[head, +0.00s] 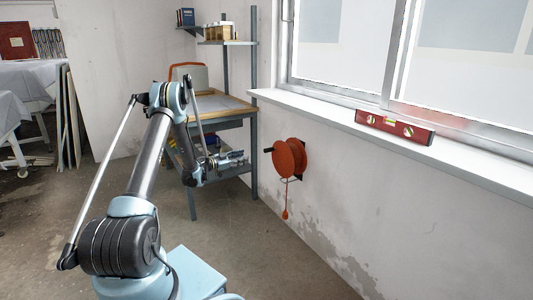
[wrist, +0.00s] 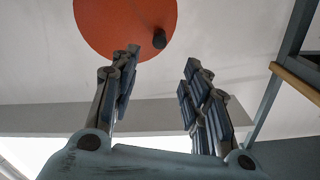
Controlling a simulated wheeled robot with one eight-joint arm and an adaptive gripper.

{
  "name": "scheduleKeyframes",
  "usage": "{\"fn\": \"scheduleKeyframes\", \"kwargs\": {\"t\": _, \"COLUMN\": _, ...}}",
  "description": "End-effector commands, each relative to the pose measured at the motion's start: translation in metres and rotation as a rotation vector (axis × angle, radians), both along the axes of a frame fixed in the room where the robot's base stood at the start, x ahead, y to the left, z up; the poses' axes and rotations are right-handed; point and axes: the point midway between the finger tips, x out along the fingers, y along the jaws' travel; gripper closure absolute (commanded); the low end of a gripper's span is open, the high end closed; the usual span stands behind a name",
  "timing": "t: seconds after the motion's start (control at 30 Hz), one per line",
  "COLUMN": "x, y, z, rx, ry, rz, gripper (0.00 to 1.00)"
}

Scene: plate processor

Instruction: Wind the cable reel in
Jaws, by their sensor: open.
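The orange cable reel (head: 291,158) is mounted on the white wall below the window sill. A dark crank handle (head: 268,150) sticks out from its face, to the left in the head view. An orange cable end (head: 285,214) hangs below the reel. My gripper (head: 238,156) is left of the reel, apart from it in the picture. In the wrist view the reel's orange disc (wrist: 108,22) is at the top, with the dark handle knob (wrist: 159,39) at its edge. My gripper (wrist: 163,58) is open and empty, its fingers spread below the knob.
A workbench (head: 228,106) with shelves stands behind my arm, close to the wall. A red spirit level (head: 394,126) lies on the window sill (head: 330,114). A cloth-covered table (head: 28,78) is at the far left. The floor below the reel is clear.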

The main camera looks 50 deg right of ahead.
Motion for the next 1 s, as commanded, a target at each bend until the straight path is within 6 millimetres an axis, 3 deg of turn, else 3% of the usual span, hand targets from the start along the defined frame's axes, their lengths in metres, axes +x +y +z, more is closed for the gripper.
{"fn": "scheduleKeyframes", "kwargs": {"t": 0.27, "x": -0.007, "y": -0.017, "z": 0.000, "rx": 0.010, "ry": 0.024, "rz": -0.001, "gripper": 0.57}}
{"fn": "scheduleKeyframes", "kwargs": {"t": 1.0, "x": -0.053, "y": -0.135, "z": 0.000, "rx": 0.009, "ry": 0.021, "rz": -0.001, "gripper": 0.57}}
